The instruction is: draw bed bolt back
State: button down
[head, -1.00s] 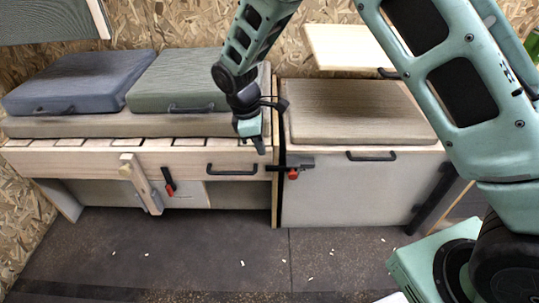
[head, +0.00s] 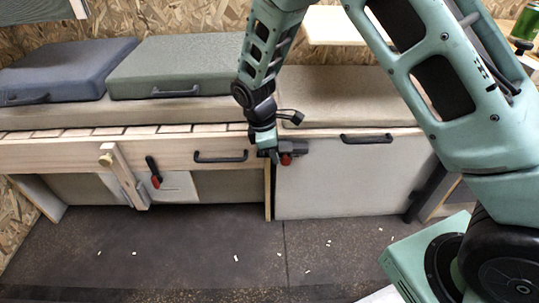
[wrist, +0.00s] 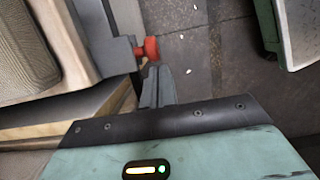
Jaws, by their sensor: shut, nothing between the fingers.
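The bed bolt (head: 296,147) is a dark fitting with a red knob (head: 286,159), at the seam between the slatted bed front and the pale box on the right. In the wrist view the grey bolt body (wrist: 112,53) shows with its red knob (wrist: 151,48) sticking out to the right. My gripper (head: 275,158) is at the bolt, just left of the knob. In the wrist view its shut fingers (wrist: 158,78) lie right below the knob, close to it and empty. I cannot tell whether they touch it.
A red-handled latch (head: 154,173) and a wooden leg (head: 123,175) are on the bed front to the left. Black handles sit on the bed front (head: 220,157) and the box (head: 366,138). Cushions (head: 178,66) lie on top. The dark floor (head: 200,250) in front is clear except for small pale scraps.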

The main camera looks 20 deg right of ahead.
jog(key=d+p, duration=0.2)
jog(key=s+d+p, duration=0.1)
jog(key=p, duration=0.1)
jog(key=shift+s+d+r, duration=0.1)
jog(key=shift+d+r, duration=0.2)
jog(key=shift+d, duration=0.05)
jog(key=shift+s+d+f, duration=0.2)
jog(key=shift+d+f, duration=0.1)
jog(key=shift+d, duration=0.3)
jog(key=p, duration=0.6)
send_near(288, 158)
notch_tip(288, 158, up, 2)
jog(key=a, duration=0.3)
jog(key=shift+w+r, duration=0.2)
jog(key=shift+w, duration=0.2)
